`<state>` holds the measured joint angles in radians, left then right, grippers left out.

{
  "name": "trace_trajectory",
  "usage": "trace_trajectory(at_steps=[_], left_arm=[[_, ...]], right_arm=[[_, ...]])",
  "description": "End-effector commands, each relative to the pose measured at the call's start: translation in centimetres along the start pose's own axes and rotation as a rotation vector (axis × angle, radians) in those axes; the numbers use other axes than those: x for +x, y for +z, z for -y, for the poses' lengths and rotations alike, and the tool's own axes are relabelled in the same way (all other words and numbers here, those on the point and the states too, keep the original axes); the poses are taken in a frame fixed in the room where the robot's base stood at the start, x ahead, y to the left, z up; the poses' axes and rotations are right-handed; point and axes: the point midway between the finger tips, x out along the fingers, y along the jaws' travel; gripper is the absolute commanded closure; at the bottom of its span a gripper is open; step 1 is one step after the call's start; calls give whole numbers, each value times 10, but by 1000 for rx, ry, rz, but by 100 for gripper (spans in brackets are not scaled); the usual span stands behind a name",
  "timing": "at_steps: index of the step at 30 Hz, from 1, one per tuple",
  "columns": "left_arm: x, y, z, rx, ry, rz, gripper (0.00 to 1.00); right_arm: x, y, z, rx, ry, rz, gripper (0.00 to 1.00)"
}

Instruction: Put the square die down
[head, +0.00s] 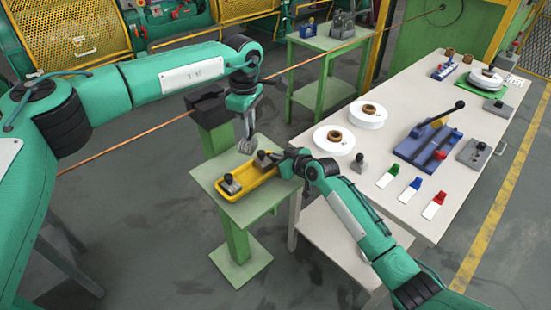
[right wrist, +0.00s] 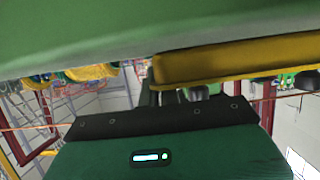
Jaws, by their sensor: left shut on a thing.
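My left gripper (head: 245,138) points down above the back edge of the small green stand. It is shut on a small grey piece, the square die (head: 246,147), mostly hidden by the fingers. A yellow tray (head: 250,193) lies on the stand's top (head: 213,170). A grey block with a knob (head: 230,185) sits at its left end, and a darker block (head: 264,159) at its far end. My right gripper (head: 291,162) is low at the tray's right end; its fingers are hard to make out. In the right wrist view the yellow tray (right wrist: 235,58) is close by.
A long pale table (head: 325,180) on the right carries white spools (head: 334,140), a grey block (head: 360,164), a blue fixture (head: 422,145) and coloured tags (head: 388,178). A copper wire (head: 130,143) runs diagonally behind the stand. Another green stand (head: 325,42) is behind.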

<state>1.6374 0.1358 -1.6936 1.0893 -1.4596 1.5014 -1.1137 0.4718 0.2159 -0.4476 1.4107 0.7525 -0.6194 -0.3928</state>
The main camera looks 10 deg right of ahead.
Motion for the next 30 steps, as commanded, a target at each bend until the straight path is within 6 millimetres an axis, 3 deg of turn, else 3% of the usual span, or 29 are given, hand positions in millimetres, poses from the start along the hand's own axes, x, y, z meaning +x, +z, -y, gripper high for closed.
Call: trace_trajectory(at_steps=[8, 21, 30], left_arm=[[4, -4, 6, -178, -2, 2, 100], [14, -15, 24, -828, -4, 3, 100], [17, -20, 31, -1087, -1, 2, 100]], right_arm=[[0, 0, 0, 0, 0, 1, 100], [0, 0, 0, 0, 0, 1, 100], [0, 1, 0, 0, 0, 1, 100]])
